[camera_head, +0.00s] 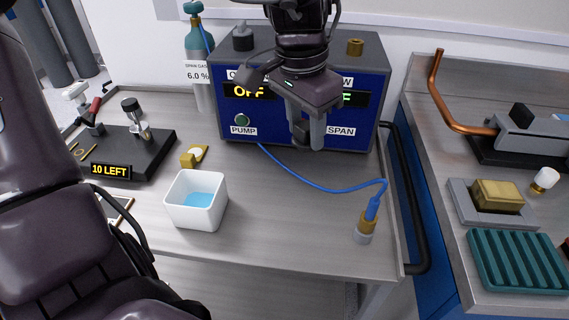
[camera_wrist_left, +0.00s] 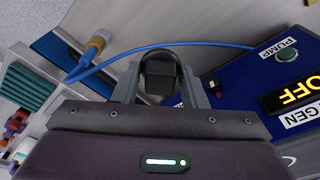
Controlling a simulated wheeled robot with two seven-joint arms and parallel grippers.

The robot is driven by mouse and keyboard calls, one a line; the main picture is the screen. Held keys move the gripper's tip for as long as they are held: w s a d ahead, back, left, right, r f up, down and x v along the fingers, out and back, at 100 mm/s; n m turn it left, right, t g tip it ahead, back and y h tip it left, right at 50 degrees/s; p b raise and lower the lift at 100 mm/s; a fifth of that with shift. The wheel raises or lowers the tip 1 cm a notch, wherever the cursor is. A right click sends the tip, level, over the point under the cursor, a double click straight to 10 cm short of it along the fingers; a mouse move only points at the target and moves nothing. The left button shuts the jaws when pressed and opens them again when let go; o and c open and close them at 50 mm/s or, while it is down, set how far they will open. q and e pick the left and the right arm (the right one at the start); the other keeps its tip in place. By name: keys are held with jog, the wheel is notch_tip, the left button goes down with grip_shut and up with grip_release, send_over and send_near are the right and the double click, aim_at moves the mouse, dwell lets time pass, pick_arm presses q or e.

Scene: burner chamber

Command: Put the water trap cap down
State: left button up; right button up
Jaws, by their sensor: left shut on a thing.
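My left gripper (camera_head: 308,140) hangs in front of the blue analyser box (camera_head: 270,122), well above the bench. It is shut on a small dark cap, which I take to be the water trap cap (camera_head: 300,133). In the left wrist view the black cap (camera_wrist_left: 158,80) sits between the two grey fingers of my left gripper (camera_wrist_left: 160,92). The cap is partly hidden by the fingers in the head view. My right gripper is not in view.
The grey bench (camera_head: 270,225) is clear below the gripper, apart from a blue hose (camera_head: 310,184) ending in a brass fitting (camera_head: 367,222). A white tub (camera_head: 196,205) with blue contents stands left. A black rail (camera_head: 406,200) runs along the right edge.

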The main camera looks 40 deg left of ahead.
pick_arm(q)
notch_tip(320, 180, down, 15)
jog(key=shift+f, duration=0.4)
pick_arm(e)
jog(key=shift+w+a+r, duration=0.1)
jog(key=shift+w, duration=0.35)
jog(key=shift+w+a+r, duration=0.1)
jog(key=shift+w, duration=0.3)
pick_arm(q)
jog(key=shift+f+b, duration=0.1)
jog(key=shift+b, duration=0.35)
jog(key=o, duration=1)
jog(key=shift+c, duration=0.2)
